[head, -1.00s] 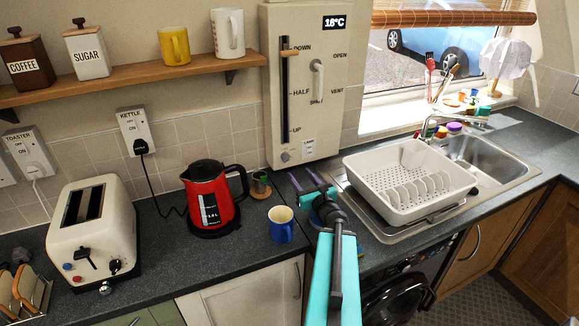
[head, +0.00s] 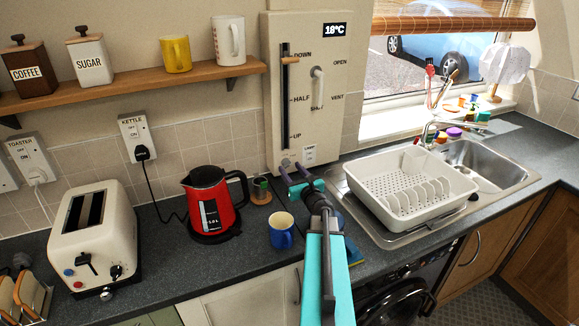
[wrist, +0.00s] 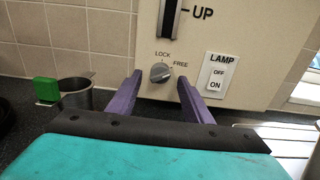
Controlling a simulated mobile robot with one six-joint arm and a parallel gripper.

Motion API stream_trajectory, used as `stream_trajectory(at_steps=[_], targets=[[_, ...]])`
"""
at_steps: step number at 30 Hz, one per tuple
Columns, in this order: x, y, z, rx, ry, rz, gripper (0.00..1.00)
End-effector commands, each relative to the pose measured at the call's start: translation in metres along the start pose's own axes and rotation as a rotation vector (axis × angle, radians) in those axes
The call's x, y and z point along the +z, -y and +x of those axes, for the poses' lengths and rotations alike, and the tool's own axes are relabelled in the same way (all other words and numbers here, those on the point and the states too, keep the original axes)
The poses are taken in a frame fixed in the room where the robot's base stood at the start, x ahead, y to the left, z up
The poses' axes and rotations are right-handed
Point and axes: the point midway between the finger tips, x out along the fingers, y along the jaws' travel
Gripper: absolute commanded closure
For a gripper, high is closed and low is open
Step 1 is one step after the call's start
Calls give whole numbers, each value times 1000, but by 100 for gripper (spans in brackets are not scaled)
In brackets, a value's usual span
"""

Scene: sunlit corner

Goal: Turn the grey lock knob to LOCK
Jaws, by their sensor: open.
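The grey lock knob (wrist: 160,72) sits low on the beige panel (wrist: 232,30), with LOCK printed above it and FREE to its upper right. Its ridge seems to slant up toward FREE, but it is small. In the head view the knob (head: 286,163) shows at the panel's lower left corner, just behind my fingertips. My gripper (head: 293,168) has purple fingers and is open. In the wrist view my gripper (wrist: 159,82) has one finger on each side of the knob, apart from it and apparently short of the panel.
A LAMP switch (wrist: 217,75) is right of the knob. A metal cup (wrist: 77,94) with a green thing stands left of my fingers. A red kettle (head: 212,203), blue mug (head: 281,232) and white dish rack (head: 400,205) are nearby.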

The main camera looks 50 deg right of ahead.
Motion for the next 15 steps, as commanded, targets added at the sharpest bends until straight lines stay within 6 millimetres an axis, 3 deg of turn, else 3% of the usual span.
stream_trajectory(at_steps=[6,15], targets=[[0,2,16,-1,0,-1,54],[0,1,22,-1,0,0,54]])
